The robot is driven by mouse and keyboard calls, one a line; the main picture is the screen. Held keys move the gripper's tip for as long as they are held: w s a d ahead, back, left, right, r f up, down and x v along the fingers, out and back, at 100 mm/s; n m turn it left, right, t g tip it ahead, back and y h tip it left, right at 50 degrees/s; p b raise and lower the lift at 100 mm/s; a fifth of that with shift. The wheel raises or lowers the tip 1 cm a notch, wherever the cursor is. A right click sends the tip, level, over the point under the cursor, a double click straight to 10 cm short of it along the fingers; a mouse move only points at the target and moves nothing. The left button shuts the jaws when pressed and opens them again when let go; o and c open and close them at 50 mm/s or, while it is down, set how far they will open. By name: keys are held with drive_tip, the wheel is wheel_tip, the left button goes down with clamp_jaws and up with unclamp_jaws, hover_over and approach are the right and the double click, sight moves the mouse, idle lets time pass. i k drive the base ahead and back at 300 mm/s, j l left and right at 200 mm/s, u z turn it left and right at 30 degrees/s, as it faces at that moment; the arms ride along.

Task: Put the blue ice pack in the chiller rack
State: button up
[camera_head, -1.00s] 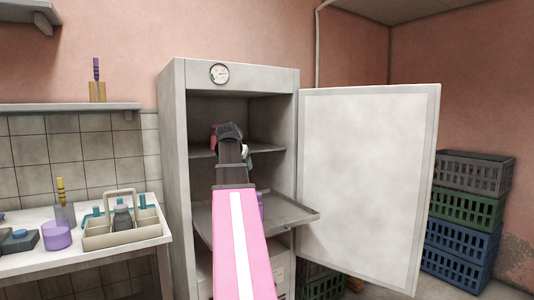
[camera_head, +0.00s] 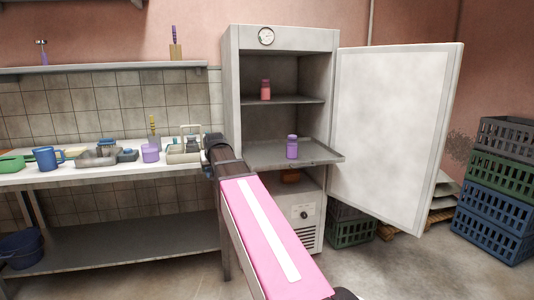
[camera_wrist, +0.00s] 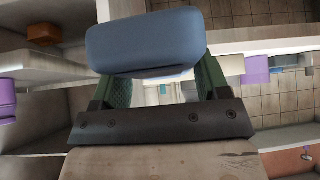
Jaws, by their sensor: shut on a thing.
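My gripper (camera_wrist: 155,78) is shut on the blue ice pack (camera_wrist: 145,40), a rounded blue block across its green fingers in the wrist view. In the head view my gripper (camera_head: 212,143) is just left of the open chiller, outside it, and the ice pack is hidden behind my arm. The chiller (camera_head: 231,95) is a grey cabinet with a dial on top. Its upper shelf (camera_head: 305,100) holds a red bottle (camera_head: 265,91). Its lower rack (camera_head: 322,157) juts forward and holds a purple bottle (camera_head: 292,149). Both have bare room.
The chiller door (camera_head: 395,130) stands wide open to the right. A counter (camera_head: 60,177) on the left holds a blue mug (camera_head: 47,160), a purple cup (camera_head: 150,153) and a caddy (camera_head: 183,157). Stacked crates (camera_head: 500,200) stand at far right.

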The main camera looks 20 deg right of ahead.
sight(313, 154)
drive_tip(key=l+u, duration=0.1)
drive_tip(key=u, duration=0.3)
drive_tip(key=l+u, duration=0.1)
drive_tip(key=u, duration=0.75)
drive_tip(key=k+l+u, duration=0.1)
drive_tip(key=u, duration=0.75)
drive_tip(key=k+l+u, duration=0.1)
drive_tip(key=u, duration=0.3)
drive_tip(key=k+u, duration=0.3)
drive_tip(key=k+z, duration=0.55)
drive_tip(key=z, duration=0.35)
drive_tip(key=k+z, duration=0.1)
drive_tip(key=z, duration=0.75)
drive_tip(key=k+l+z, duration=0.1)
drive_tip(key=z, duration=0.35)
drive_tip(key=l+z, duration=0.2)
drive_tip(key=z, duration=0.25)
drive_tip(key=l+z, duration=0.15)
drive_tip(key=z, duration=0.25)
drive_tip(key=i, duration=0.4)
